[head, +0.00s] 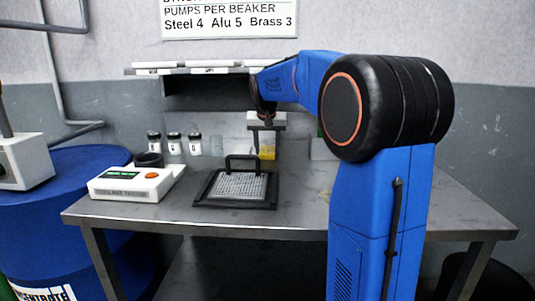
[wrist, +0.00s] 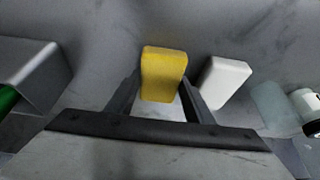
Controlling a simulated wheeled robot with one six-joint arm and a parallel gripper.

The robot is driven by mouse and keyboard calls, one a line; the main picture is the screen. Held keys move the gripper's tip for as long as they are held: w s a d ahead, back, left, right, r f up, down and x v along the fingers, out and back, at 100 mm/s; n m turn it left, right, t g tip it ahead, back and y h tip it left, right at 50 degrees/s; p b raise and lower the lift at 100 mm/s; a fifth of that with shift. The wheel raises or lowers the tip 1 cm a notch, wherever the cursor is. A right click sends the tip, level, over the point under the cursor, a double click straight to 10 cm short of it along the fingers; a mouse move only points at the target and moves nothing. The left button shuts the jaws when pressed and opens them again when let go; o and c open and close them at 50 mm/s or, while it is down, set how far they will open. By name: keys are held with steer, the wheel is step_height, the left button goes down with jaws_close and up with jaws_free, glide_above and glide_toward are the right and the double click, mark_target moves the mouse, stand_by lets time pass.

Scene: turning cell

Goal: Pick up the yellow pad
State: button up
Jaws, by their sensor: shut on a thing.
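The yellow pad (wrist: 163,75) is a small upright block between the two fingers of my gripper (wrist: 160,98) in the wrist view. My gripper is shut on it. In the head view the yellow pad (head: 267,153) shows below my gripper (head: 266,128), at the back of the bench under the shelf. I cannot tell whether its lower end touches the bench top.
A white block (wrist: 226,80) stands close beside the yellow pad. A grey metal holder (wrist: 38,75) is at the left of the wrist view. The bench (head: 300,208) also bears a black-framed tray (head: 232,205), a white device (head: 130,195) and several jars (head: 174,146).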

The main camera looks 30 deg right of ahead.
steer(key=shift+r, duration=1.1)
steer(key=shift+s+a+f+t+h, duration=0.1)
steer(key=shift+s+a+t+h, duration=0.15)
steer(key=shift+t+h, duration=0.3)
steer(key=shift+s+a+f+t+h, duration=0.1)
steer(key=shift+s+t+h, duration=0.25)
steer(key=shift+t, duration=0.4)
steer(key=shift+r, duration=0.35)
step_height(320, 180, up, 10)
steer(key=s+a, duration=0.2)
steer(key=s, duration=0.1)
steer(key=s+a+r+g+y, duration=0.1)
steer(key=s+a, duration=0.4)
steer(key=s, duration=0.3)
steer(key=s+a+r+g+y, duration=0.1)
steer(key=s+a, duration=0.5)
steer(key=s, duration=0.3)
steer(key=shift+a+g, duration=0.25)
steer(key=shift+g, duration=0.15)
steer(key=shift+o, duration=0.5)
steer(key=shift+d+f, duration=0.1)
